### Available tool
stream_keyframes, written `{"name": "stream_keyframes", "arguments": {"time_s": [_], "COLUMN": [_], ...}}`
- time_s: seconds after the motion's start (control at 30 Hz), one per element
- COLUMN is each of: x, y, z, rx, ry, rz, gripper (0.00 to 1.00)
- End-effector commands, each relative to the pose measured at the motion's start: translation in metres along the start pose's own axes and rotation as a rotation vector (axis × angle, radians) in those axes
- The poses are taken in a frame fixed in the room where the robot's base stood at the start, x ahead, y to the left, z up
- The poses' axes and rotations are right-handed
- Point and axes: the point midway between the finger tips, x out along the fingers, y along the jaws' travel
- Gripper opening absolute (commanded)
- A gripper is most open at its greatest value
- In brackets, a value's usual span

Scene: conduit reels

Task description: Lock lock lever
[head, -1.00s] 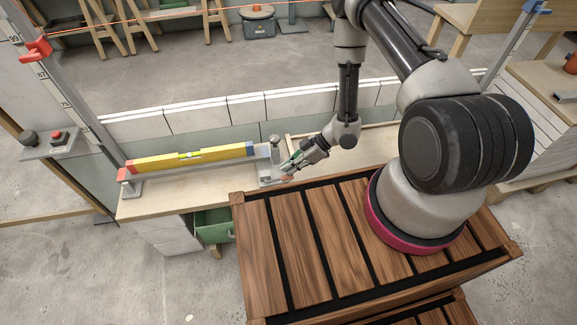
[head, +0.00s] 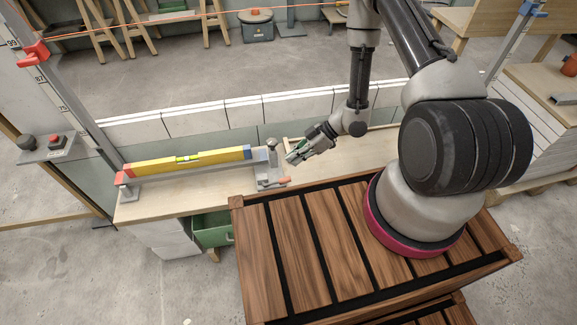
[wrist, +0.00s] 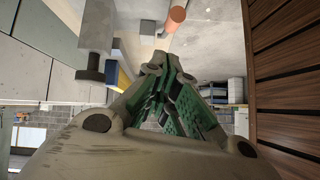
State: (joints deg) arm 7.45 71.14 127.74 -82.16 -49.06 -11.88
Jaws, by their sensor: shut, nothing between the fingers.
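The lock lever (head: 281,181) has an orange grip and lies at the right end of the grey level fixture on the bench. Its orange grip (wrist: 173,20) also shows at the top of the wrist view, beyond my fingertips. A grey bracket with a dark knob (head: 274,143) stands behind the lever; the knob shows at the left of the wrist view (wrist: 90,68). My gripper (head: 292,160) is shut and empty, above and to the right of the lever, apart from it. Its green-padded fingers (wrist: 160,64) come together in the wrist view.
A yellow spirit level (head: 190,158) lies along the fixture, between a red block and a blue block. A wooden bench (head: 150,205) carries it. A green bin (head: 213,230) sits below. A slatted wooden deck (head: 300,240) is in front. Posts with red and blue clamps stand at the sides.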

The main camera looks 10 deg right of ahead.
Motion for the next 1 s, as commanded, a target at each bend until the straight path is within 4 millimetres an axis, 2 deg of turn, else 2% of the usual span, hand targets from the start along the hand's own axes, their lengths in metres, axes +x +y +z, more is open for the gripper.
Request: {"name": "stream_keyframes", "arguments": {"time_s": [0.1, 0.33, 0.5, 1.0], "x": [-0.026, -0.055, -0.060, -0.060], "y": [0.003, 0.003, 0.003, 0.003], "z": [0.005, 0.012, 0.013, 0.015], "rx": [-0.001, -0.002, -0.004, 0.000], "ry": [0.001, 0.001, 0.001, -0.005], "rz": [0.004, 0.001, -0.002, -0.003], "gripper": [0.00, 0.00, 0.00, 0.00]}}
